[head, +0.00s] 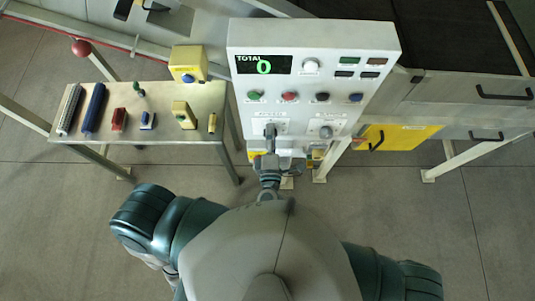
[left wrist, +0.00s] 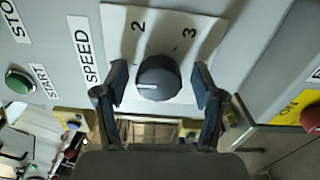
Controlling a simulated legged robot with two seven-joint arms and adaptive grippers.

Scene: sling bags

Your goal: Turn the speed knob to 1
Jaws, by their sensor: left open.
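The speed knob (left wrist: 160,74) is a dark round dial on a white plate in the left wrist view. Its white pointer line points to the left of the picture, toward the SPEED label (left wrist: 86,50). The printed 2 (left wrist: 139,27) and 3 (left wrist: 189,33) show above it; I see no 1. My left gripper (left wrist: 159,72) is open, one finger on each side of the knob, with small gaps. In the head view my left gripper (head: 270,132) is at the lower front of the control panel (head: 315,60) and covers the knob. My right gripper does not show.
The panel has a display (head: 263,65) reading TOTAL 0 and a row of coloured buttons above the knob. A second dial (head: 326,132) sits to the right. A metal table (head: 160,100) with several small items stands at left. A yellow panel (head: 395,136) is at right.

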